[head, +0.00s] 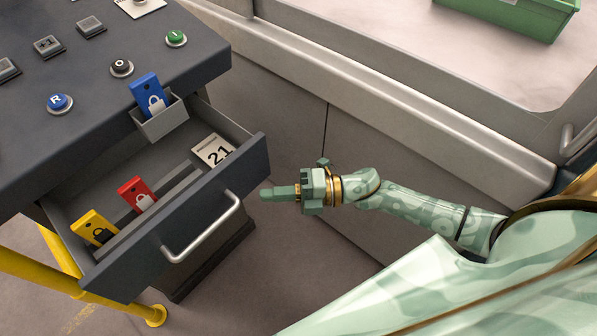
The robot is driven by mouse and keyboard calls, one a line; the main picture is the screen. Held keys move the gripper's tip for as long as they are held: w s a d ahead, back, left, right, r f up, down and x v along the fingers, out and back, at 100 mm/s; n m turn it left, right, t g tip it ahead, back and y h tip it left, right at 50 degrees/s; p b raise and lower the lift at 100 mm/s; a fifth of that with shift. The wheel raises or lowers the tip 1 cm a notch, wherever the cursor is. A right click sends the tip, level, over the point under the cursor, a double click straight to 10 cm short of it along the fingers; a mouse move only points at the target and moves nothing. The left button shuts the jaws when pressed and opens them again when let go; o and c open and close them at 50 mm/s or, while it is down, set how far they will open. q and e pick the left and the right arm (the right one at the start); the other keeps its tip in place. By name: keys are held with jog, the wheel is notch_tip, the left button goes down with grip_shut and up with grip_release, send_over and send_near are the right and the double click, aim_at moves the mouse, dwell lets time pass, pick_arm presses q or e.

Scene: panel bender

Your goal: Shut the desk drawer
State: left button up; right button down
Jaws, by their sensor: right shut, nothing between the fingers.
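The desk drawer (176,215) is pulled out from under the dark grey desk (110,100) at the left. Its front panel carries a silver bar handle (205,231). Inside lie a yellow lock tag (93,226), a red lock tag (136,193) and a white card marked 21 (213,149). My right gripper (266,194) is shut and empty. It points left, just to the right of the handle in the picture, and looks apart from it. My left gripper is not in view.
A small grey holder (160,121) with a blue lock tag (146,92) sits at the desk's edge above the drawer. Buttons line the desk top. A yellow rail (40,270) stands at lower left. A machine with a green bin (510,15) is behind.

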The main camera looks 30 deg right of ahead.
aim_at(238, 185)
jog(key=w, duration=0.1)
jog(key=w+a, duration=0.1)
jog(key=w, duration=0.1)
jog(key=shift+w+a+f+b, duration=0.1)
jog(key=shift+w+a+b, duration=0.05)
jog(key=shift+a+b, duration=0.25)
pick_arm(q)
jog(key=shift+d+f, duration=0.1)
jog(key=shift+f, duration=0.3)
pick_arm(e)
jog(key=shift+w+a, duration=0.15)
jog(key=shift+w, duration=0.25)
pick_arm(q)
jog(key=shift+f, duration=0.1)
pick_arm(e)
jog(key=shift+w, duration=0.15)
